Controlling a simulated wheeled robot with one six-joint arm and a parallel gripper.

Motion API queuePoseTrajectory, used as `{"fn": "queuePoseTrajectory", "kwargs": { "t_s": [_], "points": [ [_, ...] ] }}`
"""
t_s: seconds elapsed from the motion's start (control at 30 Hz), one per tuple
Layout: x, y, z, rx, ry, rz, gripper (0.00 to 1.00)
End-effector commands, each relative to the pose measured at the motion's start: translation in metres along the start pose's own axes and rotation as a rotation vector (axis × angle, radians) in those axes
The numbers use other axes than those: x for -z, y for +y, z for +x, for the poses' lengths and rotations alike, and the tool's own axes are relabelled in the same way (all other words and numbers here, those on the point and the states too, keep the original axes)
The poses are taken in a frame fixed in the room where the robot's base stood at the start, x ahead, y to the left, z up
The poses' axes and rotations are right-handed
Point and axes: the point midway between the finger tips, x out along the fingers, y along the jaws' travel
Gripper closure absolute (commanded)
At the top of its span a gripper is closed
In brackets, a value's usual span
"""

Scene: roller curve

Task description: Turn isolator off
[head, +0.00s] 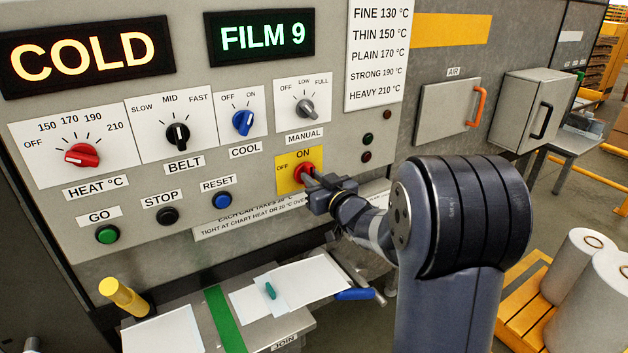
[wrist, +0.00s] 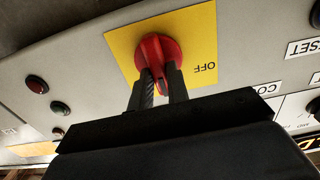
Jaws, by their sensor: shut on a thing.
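The isolator is a red rotary knob (head: 303,172) on a yellow plate (head: 286,181) marked ON at the top and OFF at the left. My gripper (head: 315,177) reaches it from the right. In the wrist view, which is turned over, the red knob (wrist: 155,48) is near the middle top and OFF is to its right on the yellow plate (wrist: 203,42). My gripper (wrist: 161,80) has its two fingers shut on the knob's grip, one on each side. The fingers hide much of the grip, so I cannot tell exactly which mark it points to.
Red HEAT (head: 82,155), black BELT (head: 178,135), blue COOL (head: 243,122) and grey MANUAL (head: 305,108) knobs sit above and left. The blue RESET button (head: 222,200) is close left. A work table (head: 190,300) with sheets stands below. The display (head: 85,57) reads COLD.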

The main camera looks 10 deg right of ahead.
Motion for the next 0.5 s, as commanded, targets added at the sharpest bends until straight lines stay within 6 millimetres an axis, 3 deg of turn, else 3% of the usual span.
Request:
{"fn": "queuePoseTrajectory", "kwargs": {
  "t_s": [0.5],
  "points": [
    [-0.0052,-0.0027,-0.0001,-0.001,0.004,-0.362,1.0]
  ]
}}
